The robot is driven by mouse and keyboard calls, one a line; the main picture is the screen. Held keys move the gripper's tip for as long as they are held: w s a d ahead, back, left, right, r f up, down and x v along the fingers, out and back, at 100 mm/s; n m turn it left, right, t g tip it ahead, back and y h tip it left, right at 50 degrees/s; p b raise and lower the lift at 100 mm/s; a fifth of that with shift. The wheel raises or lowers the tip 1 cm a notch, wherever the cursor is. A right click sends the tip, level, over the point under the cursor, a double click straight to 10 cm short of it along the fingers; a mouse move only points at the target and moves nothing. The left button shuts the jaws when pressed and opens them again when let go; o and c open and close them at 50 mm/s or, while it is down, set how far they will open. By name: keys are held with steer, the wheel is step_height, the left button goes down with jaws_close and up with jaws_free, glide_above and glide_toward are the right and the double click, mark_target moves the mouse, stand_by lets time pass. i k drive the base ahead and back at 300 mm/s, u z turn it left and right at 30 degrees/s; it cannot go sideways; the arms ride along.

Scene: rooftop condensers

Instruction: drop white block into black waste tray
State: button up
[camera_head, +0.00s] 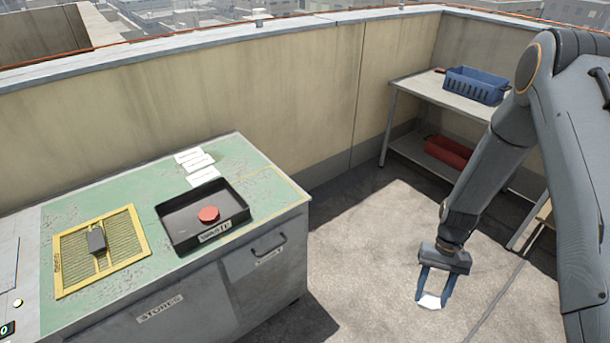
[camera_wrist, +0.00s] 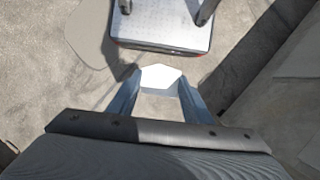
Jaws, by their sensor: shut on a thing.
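My gripper (camera_head: 434,289) is at the right of the head view, pointing down over the open floor. Its fingers are shut on the white block (camera_head: 430,301), which shows at the fingertips. In the wrist view the white block (camera_wrist: 162,76) is a pale many-sided piece between the two blue-grey fingers. The black waste tray (camera_head: 178,236), with a "WASTE" label on its front, sits on the green-topped cabinet to the left, well apart from my gripper. A red many-sided piece (camera_head: 208,214) lies in the tray.
The cabinet top (camera_head: 121,189) also carries a yellow grille (camera_head: 75,271) with a dark block (camera_head: 96,240) on it, and white labels (camera_head: 194,160). A shelf at the back right holds a blue basket (camera_head: 476,86) and a red object (camera_head: 447,151). Floor between is clear.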

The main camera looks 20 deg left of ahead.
mark_target(200, 211)
steer(key=u, duration=1.6)
